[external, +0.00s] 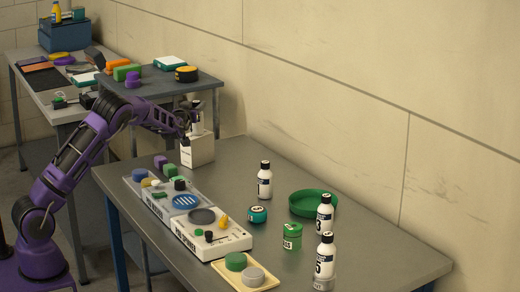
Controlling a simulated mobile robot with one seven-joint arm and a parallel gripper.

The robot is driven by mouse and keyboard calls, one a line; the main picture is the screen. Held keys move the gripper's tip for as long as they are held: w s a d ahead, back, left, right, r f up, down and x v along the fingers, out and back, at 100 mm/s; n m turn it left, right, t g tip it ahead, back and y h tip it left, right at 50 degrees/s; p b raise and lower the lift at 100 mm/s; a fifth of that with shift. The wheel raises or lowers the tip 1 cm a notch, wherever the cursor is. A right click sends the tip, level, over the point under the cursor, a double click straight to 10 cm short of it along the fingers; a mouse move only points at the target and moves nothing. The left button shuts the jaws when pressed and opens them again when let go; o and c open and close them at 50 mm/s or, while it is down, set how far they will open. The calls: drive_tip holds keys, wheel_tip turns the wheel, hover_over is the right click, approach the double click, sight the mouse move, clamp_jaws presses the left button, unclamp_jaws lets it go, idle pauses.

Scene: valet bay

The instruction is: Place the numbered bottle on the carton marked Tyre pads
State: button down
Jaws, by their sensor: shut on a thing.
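A white bottle with a dark top (197,119) is upright in my gripper (192,134), which is shut on it. The bottle is at the top of a white carton (197,153) near the table's far left edge. My gripper partly hides the bottle's lower part, so I cannot tell whether its base touches the carton. The carton has dark print on its front, too small to read. The number on the held bottle cannot be read.
Other white bottles stand on the grey table: one (265,182), one marked 3 (325,215) and one marked 5 (325,263). A green tray (313,205), a green tin (292,238) and two loaded white boxes (212,243) also stand there. A wall runs behind.

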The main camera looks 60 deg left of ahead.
drive_tip(key=c, duration=0.6)
unclamp_jaws()
drive_tip(key=shift+f, duration=0.1)
drive_tip(key=shift+r, duration=0.25)
drive_tip(key=v, duration=1.2)
